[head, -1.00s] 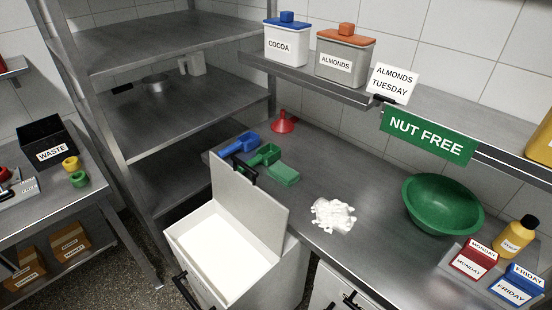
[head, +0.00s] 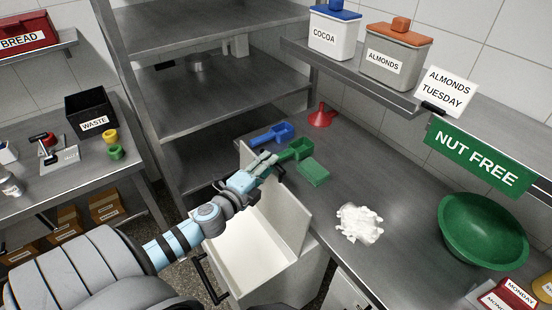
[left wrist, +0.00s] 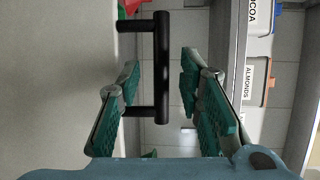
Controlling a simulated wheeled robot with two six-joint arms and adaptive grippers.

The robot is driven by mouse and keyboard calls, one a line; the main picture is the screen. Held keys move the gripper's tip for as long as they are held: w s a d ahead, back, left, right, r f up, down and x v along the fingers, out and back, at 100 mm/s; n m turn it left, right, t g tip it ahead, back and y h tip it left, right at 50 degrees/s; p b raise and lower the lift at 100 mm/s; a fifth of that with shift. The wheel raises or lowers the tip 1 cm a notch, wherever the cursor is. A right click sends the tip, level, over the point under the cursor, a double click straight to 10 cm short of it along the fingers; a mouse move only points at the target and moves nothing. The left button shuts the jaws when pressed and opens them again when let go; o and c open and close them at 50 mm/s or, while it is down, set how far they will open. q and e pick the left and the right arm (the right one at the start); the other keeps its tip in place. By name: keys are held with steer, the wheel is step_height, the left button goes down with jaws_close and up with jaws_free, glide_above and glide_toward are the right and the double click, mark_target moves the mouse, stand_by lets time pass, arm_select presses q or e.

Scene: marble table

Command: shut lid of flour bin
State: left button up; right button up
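The flour bin (head: 238,246) is white and stands open below the counter's left end. Its lid (head: 288,214) is raised upright, with the pale inner face toward the head camera. The lid's black bar handle (left wrist: 161,70) shows in the left wrist view, with the pale lid surface (left wrist: 60,80) to its left. My left gripper (head: 265,166) is at the top of the lid by the handle. In the left wrist view its green-padded fingers (left wrist: 163,88) are spread on both sides of the bar, with gaps visible. My arm hides part of the bin. My right gripper is out of view.
Behind the gripper, blue (head: 270,135) and green (head: 296,149) scoops, a green block (head: 313,172) and a red funnel (head: 322,116) lie on the counter. A white powdery pile (head: 358,223) and green bowl (head: 483,230) are to the right. Steel shelving (head: 215,95) stands behind.

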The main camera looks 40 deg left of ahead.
arm_select(q)
steer(key=w, duration=0.2)
steer(key=shift+w+p, duration=0.35)
steer(key=shift+p, duration=0.05)
steer(key=shift+s, duration=0.2)
steer(key=shift+c, duration=0.4)
steer(key=shift+w+f, duration=0.15)
jaws_close()
steer(key=shift+d, duration=0.3)
steer(key=shift+a, duration=0.1)
